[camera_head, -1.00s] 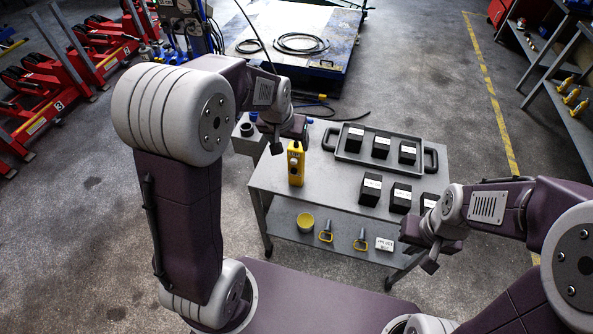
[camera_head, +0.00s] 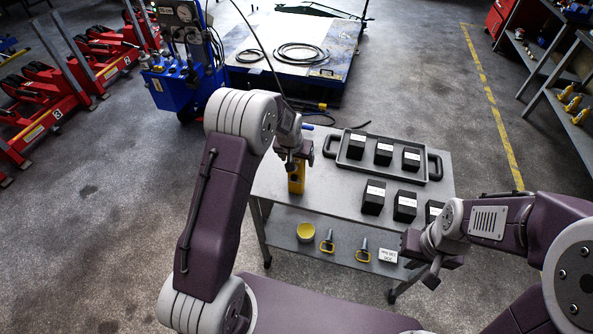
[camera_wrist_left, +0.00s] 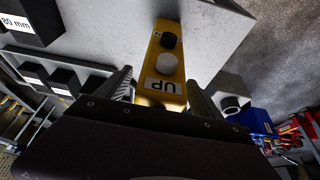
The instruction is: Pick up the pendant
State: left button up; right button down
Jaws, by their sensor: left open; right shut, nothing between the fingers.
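The yellow pendant (camera_head: 296,183) stands upright near the left end of the grey trolley's top. My left gripper (camera_head: 292,163) is at its upper part and hides its top in the head view. In the left wrist view the pendant (camera_wrist_left: 164,68) shows a black button, a white button and an "UP" label. The open fingers of my left gripper (camera_wrist_left: 160,98) lie on either side of its labelled end. I cannot tell whether they touch it. My right gripper (camera_head: 430,270) is shut and empty beside the trolley's front right.
The trolley top (camera_head: 325,205) also bears several black blocks, some in a dark tray (camera_head: 434,165). Its lower shelf (camera_head: 285,240) holds a yellow cup (camera_head: 306,233), two yellow-handled pieces and a label card. A blue machine (camera_head: 185,85) stands behind on the left.

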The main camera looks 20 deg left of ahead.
pick_arm(q)
jog(key=shift+x, duration=0.9)
jog(key=shift+r, duration=0.15)
jog(key=c, duration=1.1)
grip_shut()
jog(key=shift+w, duration=0.1)
